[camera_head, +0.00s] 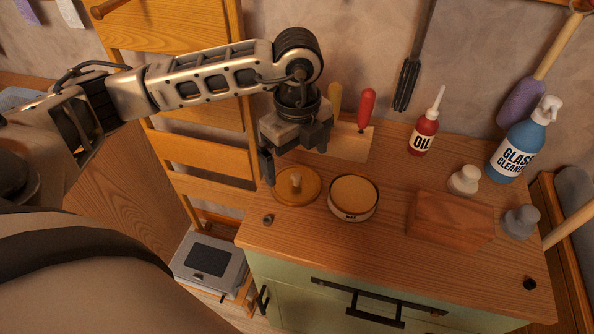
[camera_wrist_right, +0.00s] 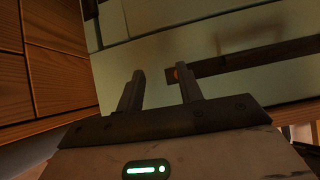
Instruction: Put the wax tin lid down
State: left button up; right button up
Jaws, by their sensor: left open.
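The wax tin lid (camera_head: 286,192), a round yellow-tan disc with a small upright knob, lies flat on the wooden cabinet top, left of the wax tin. The wax tin (camera_head: 353,211) stands upright and uncovered, with a yellowish fill and a dark label on its front. My left gripper (camera_head: 295,165) is open and empty, just above and behind the lid, its fingers apart on either side of the knob. My right gripper (camera_wrist_right: 162,84) shows in the right wrist view with its fingers apart and nothing between them, in front of pale green cabinet fronts.
A wooden block (camera_head: 450,221), a red oil bottle (camera_head: 424,134), a blue glass cleaner bottle (camera_head: 517,146) and two grey-white knobbed pieces stand to the right. Scrapers (camera_head: 350,142) with yellow and red handles are behind the tin. A wooden ladder-like frame (camera_head: 207,155) stands left of the cabinet.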

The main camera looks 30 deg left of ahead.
aim_at(297, 176)
pick_arm(q)
notch_tip(297, 176, up, 6)
jog(key=shift+r, duration=0.25)
dwell(0.5)
